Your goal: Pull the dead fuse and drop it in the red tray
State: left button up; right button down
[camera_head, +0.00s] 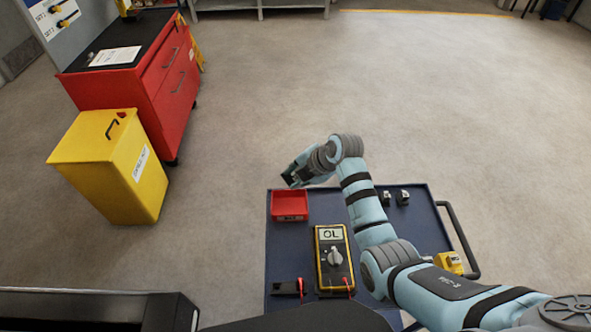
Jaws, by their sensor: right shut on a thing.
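The red tray (289,214) sits at the far left corner of the dark blue cart top. My right gripper (290,178) is above the tray's far edge, pointing left. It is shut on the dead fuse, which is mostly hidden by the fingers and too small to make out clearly. The tray's visible inside looks empty. My left gripper is not in view.
A multimeter (333,260) reading OL lies on the cart (290,245), with probes (288,287) beside it. Two small grey-and-black parts (394,198) stand at the far right. A yellow cabinet (110,170) and red tool chest (165,75) are left.

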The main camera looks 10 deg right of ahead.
notch_tip(320, 180, down, 3)
jog(key=shift+d+f, duration=0.1)
notch_tip(320, 180, down, 5)
jog(key=b, duration=0.5)
jog(key=c, duration=1.2)
grip_release()
jog(key=shift+c, duration=0.2)
